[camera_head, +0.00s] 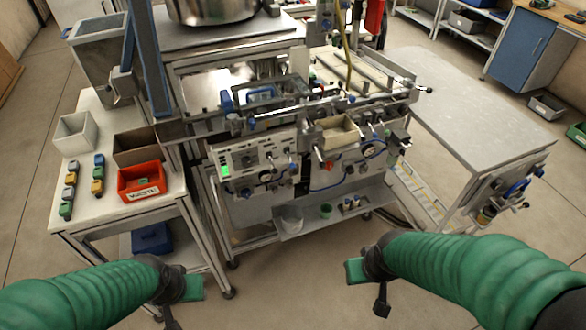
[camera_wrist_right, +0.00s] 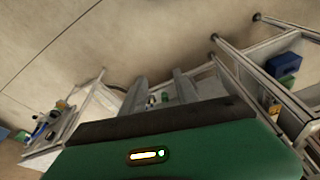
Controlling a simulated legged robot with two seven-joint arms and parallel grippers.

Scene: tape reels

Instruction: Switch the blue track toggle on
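My left gripper (camera_head: 185,288) is low in the head view, in front of the left table and apart from the panel. My right gripper (camera_head: 362,272) is below and right of the panel, also apart from it. Both hold nothing that I can see; their finger gaps are not clear.
A left table bears a red waste bin (camera_head: 141,183), a white bin (camera_head: 76,133) and several small coloured blocks. A grey table (camera_head: 480,100) stands on the right. A lower shelf (camera_head: 300,218) holds small cups. Open floor lies between my arms.

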